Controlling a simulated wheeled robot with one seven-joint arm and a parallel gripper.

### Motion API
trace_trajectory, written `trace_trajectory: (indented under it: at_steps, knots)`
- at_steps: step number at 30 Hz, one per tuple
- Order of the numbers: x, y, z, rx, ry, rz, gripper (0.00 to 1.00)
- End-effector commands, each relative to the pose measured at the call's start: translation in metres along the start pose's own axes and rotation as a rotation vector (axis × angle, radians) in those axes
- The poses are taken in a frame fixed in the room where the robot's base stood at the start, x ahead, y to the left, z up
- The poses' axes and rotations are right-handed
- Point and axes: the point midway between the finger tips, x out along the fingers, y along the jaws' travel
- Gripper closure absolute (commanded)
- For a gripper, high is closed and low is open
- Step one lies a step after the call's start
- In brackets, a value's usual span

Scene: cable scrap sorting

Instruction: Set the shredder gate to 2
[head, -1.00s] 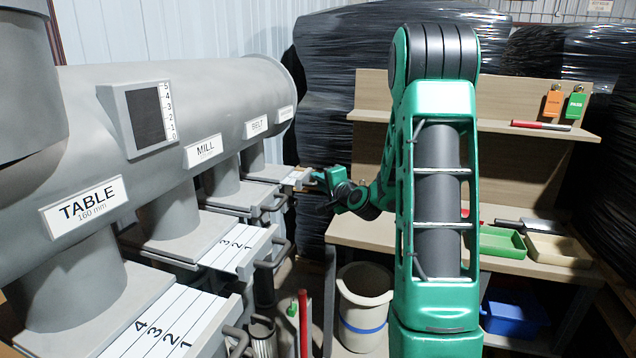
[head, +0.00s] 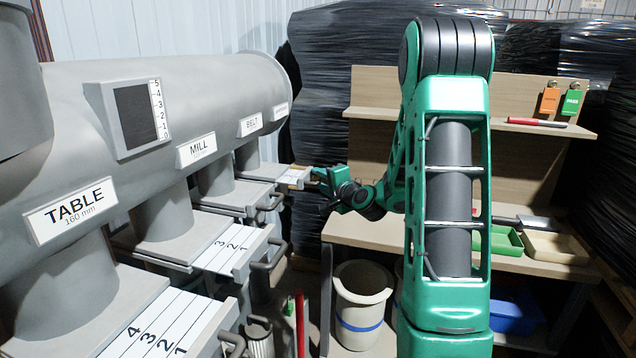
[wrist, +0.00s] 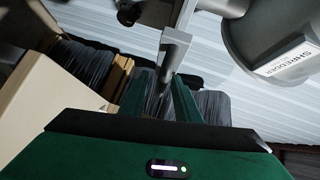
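The shredder gate (head: 294,175) is the farthest of the gates along the grey duct, at the middle of the head view. A pale strip shows on it, but its numbers are too small to read. The shredder label (wrist: 290,62) is at the right of the wrist view. My gripper (head: 318,174) is beside the outer end of this gate. In the wrist view my gripper's two fingers (wrist: 160,88) are apart. A grey bar handle (wrist: 175,48) reaches down to the gap between them; I cannot tell whether they touch it.
Nearer gates stand under the duct at the labels BELT (head: 249,125), MILL (head: 196,150) and TABLE (head: 70,211), with handles sticking out. A gauge (head: 136,115) is on the duct. A wooden bench (head: 375,231) is at right, with a white bin (head: 361,290) below.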

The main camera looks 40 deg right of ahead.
Motion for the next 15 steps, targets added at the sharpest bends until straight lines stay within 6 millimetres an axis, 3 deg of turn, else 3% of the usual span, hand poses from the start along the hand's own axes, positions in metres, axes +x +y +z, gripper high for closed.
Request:
trace_trajectory:
  at_steps: [5,15]
  knots:
    - [-0.012,0.0,-0.001,0.001,0.002,0.001,0.71]
    - [-0.073,0.001,-0.001,0.001,0.003,0.002,0.71]
